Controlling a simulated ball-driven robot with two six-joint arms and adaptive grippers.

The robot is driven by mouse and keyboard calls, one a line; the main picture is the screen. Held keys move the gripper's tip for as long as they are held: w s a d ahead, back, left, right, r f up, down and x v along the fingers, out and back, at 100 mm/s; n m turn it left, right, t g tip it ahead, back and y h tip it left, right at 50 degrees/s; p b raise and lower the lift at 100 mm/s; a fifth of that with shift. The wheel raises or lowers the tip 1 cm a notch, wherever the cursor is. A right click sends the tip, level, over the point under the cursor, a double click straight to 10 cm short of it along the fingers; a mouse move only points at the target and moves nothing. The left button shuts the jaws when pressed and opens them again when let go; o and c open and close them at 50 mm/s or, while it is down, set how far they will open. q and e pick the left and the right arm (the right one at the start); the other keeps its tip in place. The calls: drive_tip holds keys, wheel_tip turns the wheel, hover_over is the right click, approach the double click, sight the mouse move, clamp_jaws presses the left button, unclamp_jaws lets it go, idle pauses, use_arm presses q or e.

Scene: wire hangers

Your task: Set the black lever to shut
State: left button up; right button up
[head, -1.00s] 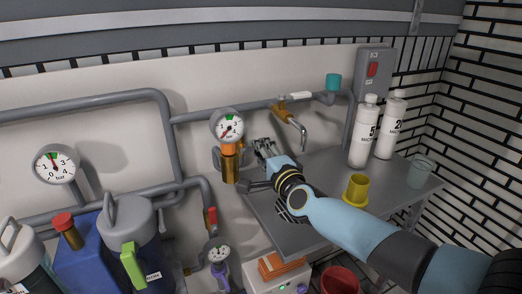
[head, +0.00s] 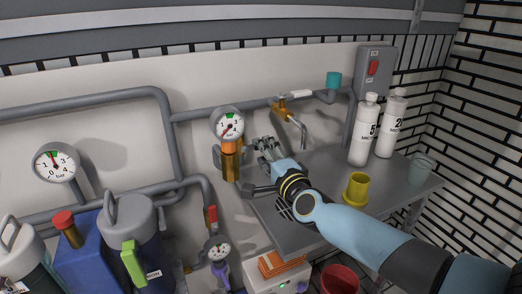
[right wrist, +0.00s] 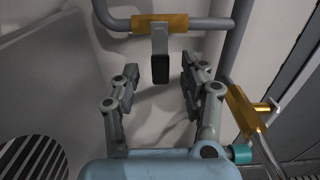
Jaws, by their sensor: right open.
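The black lever (right wrist: 160,62) shows in the right wrist view, sticking out from a brass valve body (right wrist: 160,22) on a grey pipe. Its dark end lies between the fingers of my right gripper (right wrist: 158,88), apart from both. The right gripper is open and empty. In the head view this gripper (head: 258,166) is just right of the brass body (head: 231,166) below a gauge. I cannot clearly pick out the lever in the head view. My left gripper is not in view.
A gauge (head: 227,126) hangs above the brass body. A brass tap (head: 283,106) with a white handle is on the wall pipe up and right. A yellow cup (head: 356,188) and white bottles (head: 365,135) stand on the grey table (head: 330,177), beneath or beside my right arm.

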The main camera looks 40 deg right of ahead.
drive_tip(key=v, duration=1)
drive_tip(key=shift+a, duration=0.15)
